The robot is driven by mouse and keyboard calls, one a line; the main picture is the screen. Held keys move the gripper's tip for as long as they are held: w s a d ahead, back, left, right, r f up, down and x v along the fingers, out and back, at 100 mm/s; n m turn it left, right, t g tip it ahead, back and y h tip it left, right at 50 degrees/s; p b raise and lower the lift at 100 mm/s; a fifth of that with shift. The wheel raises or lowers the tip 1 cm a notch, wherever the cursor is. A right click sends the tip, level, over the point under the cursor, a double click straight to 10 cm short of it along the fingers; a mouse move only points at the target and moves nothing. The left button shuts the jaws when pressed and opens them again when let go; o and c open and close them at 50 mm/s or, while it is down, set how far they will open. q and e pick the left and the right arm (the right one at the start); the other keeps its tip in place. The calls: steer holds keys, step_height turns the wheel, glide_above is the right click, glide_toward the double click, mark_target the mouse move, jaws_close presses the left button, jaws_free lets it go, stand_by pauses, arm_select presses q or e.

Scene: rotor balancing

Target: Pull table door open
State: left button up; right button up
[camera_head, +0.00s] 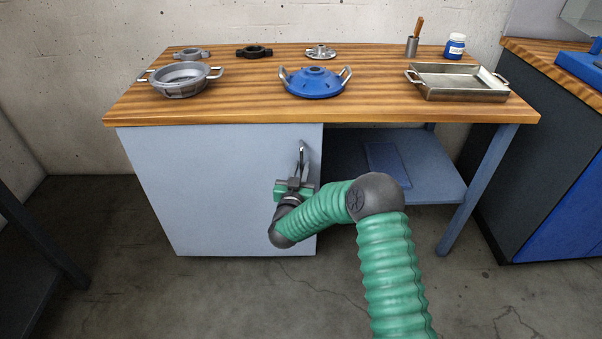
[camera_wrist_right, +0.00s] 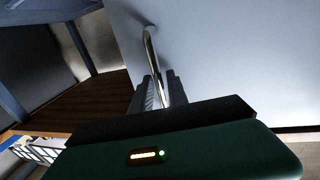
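The table door (camera_head: 215,190) is a flat light grey-blue panel under the left part of the wooden-topped table. It looks flush and closed. Its metal bar handle (camera_head: 301,148) stands upright near the door's upper right edge. My right gripper (camera_head: 299,170) is at the handle, with its arm coming from below right. In the right wrist view, the handle (camera_wrist_right: 150,48) runs down between the two dark fingers of the gripper (camera_wrist_right: 161,92). The fingers are close together around it and look shut on it. My left gripper is not in view.
The wooden tabletop (camera_head: 250,112) holds a grey pot-like part (camera_head: 181,88), a blue rotor housing (camera_head: 314,84), a metal tray (camera_head: 458,92) and smaller parts. An open shelf (camera_head: 425,160) lies right of the door. The floor before the door's left part is clear.

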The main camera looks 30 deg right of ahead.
steer(key=shift+w+d, duration=0.25)
steer(key=shift+d, duration=0.1)
steer(key=shift+a, duration=0.1)
jaws_close()
stand_by(1.1)
